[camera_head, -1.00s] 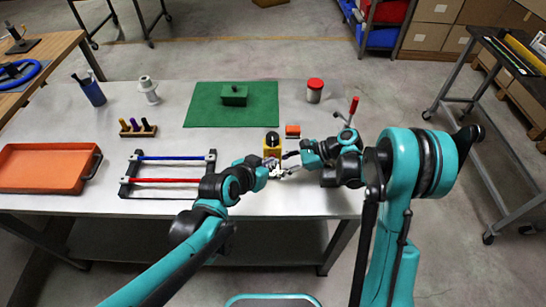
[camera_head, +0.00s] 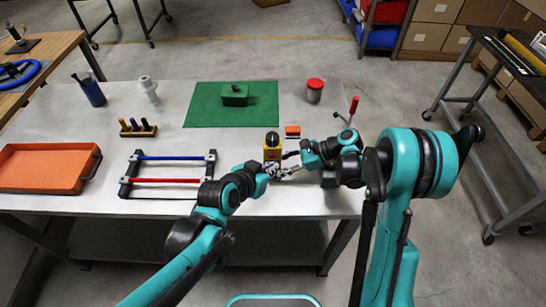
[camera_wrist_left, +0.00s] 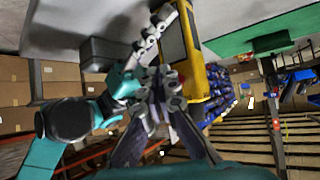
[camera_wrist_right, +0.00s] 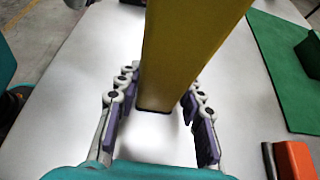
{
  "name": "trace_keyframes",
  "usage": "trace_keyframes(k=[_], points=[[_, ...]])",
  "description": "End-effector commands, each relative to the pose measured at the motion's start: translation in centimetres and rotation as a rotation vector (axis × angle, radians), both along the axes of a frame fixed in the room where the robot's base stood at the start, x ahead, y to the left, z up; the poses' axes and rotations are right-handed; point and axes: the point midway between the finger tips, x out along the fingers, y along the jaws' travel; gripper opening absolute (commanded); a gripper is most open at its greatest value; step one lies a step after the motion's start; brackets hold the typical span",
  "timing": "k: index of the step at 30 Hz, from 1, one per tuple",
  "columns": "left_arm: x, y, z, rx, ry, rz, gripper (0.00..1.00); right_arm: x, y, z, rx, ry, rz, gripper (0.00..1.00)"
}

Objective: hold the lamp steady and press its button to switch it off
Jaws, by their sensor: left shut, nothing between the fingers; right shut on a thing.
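The lamp (camera_head: 271,148) is a yellow block with a dark rounded top, upright near the table's front edge. In the right wrist view its yellow body (camera_wrist_right: 185,45) stands between the fingers of my right gripper (camera_wrist_right: 160,105), which is shut on it. In the head view the right gripper (camera_head: 288,168) reaches in from the right. My left gripper (camera_head: 270,172) is shut and empty just in front of the lamp. In the left wrist view its fingers (camera_wrist_left: 165,90) are close beside the yellow body (camera_wrist_left: 203,82), which has a grey panel.
An orange block (camera_head: 293,131) lies behind and right of the lamp. A green mat (camera_head: 205,105) with a green box is farther back. A rack with blue and red bars (camera_head: 168,181) stands left of my left arm. A red-handled tool (camera_head: 352,108) stands behind my right gripper.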

Motion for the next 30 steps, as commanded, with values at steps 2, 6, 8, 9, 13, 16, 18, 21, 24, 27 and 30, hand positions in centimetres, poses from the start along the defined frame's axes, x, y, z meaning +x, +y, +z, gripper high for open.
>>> trace_keyframes(k=[2,6,8,9,13,16,18,21,24,27,30], points=[[-0.9,0.0,0.0,-0.001,0.0,-0.001,0.0,0.0,0.0,-0.1,-0.002,0.0,-0.001,0.12],[-2.5,-0.1,0.0,0.001,-0.001,-0.002,0.0,0.0,0.0,-0.1,-0.002,0.0,-0.001,0.12],[-3.1,-0.1,0.0,-0.001,0.001,-0.002,0.0,0.0,0.0,-0.1,-0.002,0.0,-0.001,0.12],[-3.5,-0.1,-0.1,-0.001,0.001,-0.002,0.0,0.0,0.0,-0.1,-0.002,0.0,-0.001,0.12],[-4.7,-0.1,-0.1,0.0,0.0,-0.002,0.0,0.0,0.0,-0.1,-0.002,0.0,-0.001,0.12],[-5.2,-0.1,0.0,-0.001,0.0,-0.001,0.0,0.0,0.0,-0.1,-0.002,0.0,-0.001,0.12],[-5.4,-0.1,-0.1,-0.001,0.0,-0.001,0.0,0.0,0.0,-0.1,-0.001,0.0,0.0,0.12],[-5.4,-0.1,0.0,-0.001,0.0,0.001,0.0,0.0,0.0,-0.1,-0.001,0.0,0.0,0.12],[-5.4,-0.1,0.0,-0.001,0.0,0.001,0.0,0.0,0.0,-0.1,-0.001,0.0,0.0,0.12],[-5.4,-0.1,0.0,-0.001,0.0,0.001,0.0,0.0,0.0,-0.1,-0.001,0.0,0.0,0.12],[-5.4,-0.1,0.0,-0.001,0.0,0.001,0.0,0.0,0.0,-0.1,-0.001,0.0,0.0,0.62]])
